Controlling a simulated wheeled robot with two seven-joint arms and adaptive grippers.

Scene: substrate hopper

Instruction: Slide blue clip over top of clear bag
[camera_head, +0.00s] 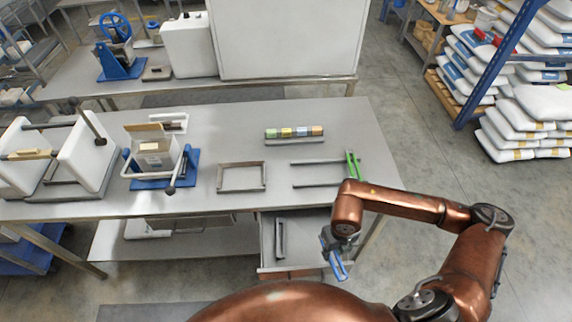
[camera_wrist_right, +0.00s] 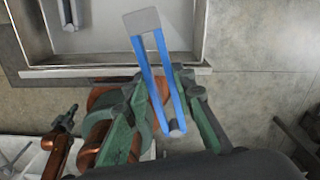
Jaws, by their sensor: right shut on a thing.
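The blue clip (camera_head: 338,266) is a long, narrow pair of bars. It hangs, tilted, below my right gripper (camera_head: 330,240), in front of the open drawer. In the right wrist view, the blue clip (camera_wrist_right: 146,62) has a grey block at its far end and a round grey hinge near my right gripper (camera_wrist_right: 170,100). The dark green fingers are shut on it. I cannot make out a clear bag for certain; an open cardboard-coloured pack (camera_head: 151,148) stands in a white frame on a blue base.
The open drawer (camera_head: 262,255) holds a grey bar (camera_head: 280,239). On the table (camera_head: 230,115) lie a grey rectangular frame (camera_head: 241,177), a U-shaped grey frame (camera_head: 315,185), a green clip (camera_head: 353,167) and a row of coloured blocks (camera_head: 294,133). White sacks (camera_head: 520,115) fill the right shelves.

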